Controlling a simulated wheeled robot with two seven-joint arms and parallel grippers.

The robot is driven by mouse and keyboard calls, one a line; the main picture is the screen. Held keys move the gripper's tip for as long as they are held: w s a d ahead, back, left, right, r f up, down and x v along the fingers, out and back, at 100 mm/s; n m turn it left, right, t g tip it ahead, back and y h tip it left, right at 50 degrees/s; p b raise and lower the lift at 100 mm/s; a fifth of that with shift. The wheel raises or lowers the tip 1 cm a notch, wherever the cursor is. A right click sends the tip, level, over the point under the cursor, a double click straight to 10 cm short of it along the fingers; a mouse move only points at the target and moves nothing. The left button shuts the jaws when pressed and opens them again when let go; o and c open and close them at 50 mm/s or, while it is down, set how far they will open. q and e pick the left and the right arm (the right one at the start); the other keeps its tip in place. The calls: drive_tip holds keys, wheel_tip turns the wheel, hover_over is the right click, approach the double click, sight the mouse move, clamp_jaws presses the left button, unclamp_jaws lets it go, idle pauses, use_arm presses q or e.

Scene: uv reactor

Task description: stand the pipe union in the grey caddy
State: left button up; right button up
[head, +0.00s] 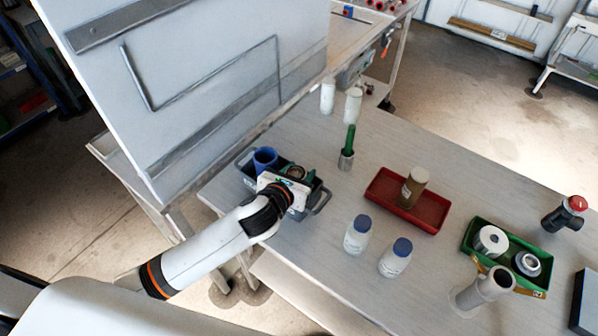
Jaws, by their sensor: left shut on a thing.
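The grey caddy (320,203) stands near the left edge of the table, with dark compartments and a handle at its right end. A blue cup (265,158) stands in its far left part. My left gripper (296,181) reaches in from the lower left, over the caddy's near side. It is shut on a round, dark metallic piece, which looks like the pipe union (297,172), at the caddy's middle. The gripper hides much of this piece, and I cannot tell whether it touches the caddy floor. My right gripper is not in view.
Two blue-capped bottles (357,233) stand right of the caddy. A red tray (425,210) holds a brown jar. A green tray (478,225) holds round parts. A green-handled tool (349,142) stands behind. A large white panel (200,80) rises close behind the caddy.

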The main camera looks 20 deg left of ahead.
use_arm(q)
drive_tip(key=o, duration=1.1)
drive_tip(key=shift+f, duration=0.1)
drive_tip(key=v, duration=1.2)
drive_tip(key=shift+s+b, duration=0.1)
drive_tip(key=shift+b, duration=0.3)
